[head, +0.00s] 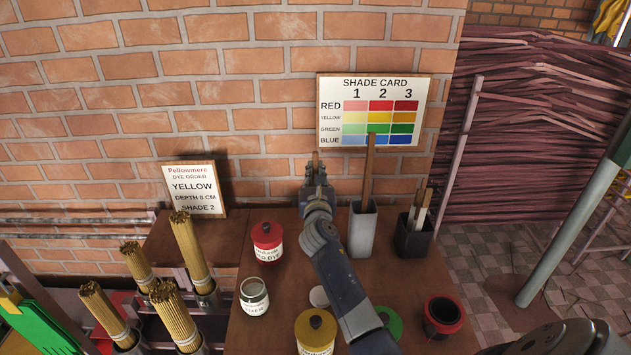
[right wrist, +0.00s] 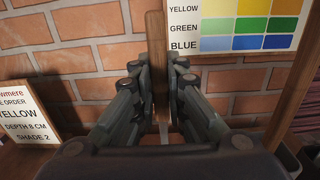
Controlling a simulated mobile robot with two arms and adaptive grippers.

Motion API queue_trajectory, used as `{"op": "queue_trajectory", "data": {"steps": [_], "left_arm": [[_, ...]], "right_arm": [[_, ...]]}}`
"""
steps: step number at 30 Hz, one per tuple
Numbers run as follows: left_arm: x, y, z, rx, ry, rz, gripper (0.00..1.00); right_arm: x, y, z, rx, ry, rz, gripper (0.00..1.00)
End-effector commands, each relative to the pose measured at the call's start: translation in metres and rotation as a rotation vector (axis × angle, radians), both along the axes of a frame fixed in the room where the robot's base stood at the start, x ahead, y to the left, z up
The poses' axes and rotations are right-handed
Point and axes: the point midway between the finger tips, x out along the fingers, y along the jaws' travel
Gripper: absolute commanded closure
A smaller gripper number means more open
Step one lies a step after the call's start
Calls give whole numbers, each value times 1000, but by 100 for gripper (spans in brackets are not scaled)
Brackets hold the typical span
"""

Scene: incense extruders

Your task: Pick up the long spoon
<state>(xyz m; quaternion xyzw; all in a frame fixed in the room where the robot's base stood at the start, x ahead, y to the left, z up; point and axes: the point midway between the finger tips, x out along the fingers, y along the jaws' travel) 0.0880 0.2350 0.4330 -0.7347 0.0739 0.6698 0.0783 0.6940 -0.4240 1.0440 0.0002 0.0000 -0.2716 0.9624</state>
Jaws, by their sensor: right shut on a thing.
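My right gripper (head: 316,180) reaches over the table towards the brick wall, left of the tall grey holder. It is shut on the long spoon, whose flat wooden handle (right wrist: 157,65) stands upright between the fingers in the right wrist view. In the head view only a short brown end of the spoon (head: 316,160) shows above the fingers. The spoon's lower part is hidden behind the gripper, so I cannot see its bowl. My left gripper is not in view.
A tall grey holder (head: 362,236) with another long wooden stick (head: 369,170) stands close at right. A dark pot (head: 414,238) holds short tools. A red jar (head: 267,240), white jar (head: 254,297) and yellow jar (head: 316,335) stand left of or below my arm.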

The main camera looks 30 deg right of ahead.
Motion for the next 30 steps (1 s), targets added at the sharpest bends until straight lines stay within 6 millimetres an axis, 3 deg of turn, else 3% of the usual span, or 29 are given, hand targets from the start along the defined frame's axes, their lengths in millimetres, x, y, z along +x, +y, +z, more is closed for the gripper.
{"op": "queue_trajectory", "data": {"steps": [1,10,11,20,30], "left_arm": [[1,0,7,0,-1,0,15],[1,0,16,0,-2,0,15],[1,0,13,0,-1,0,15],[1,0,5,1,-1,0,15],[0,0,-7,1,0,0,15]], "right_arm": [[0,-1,16,-4,-3,0,100],[-1,1,77,-5,-2,3,100],[-7,5,69,-2,3,2,100],[-58,37,68,0,1,3,100],[-130,80,68,1,2,3,100]]}}
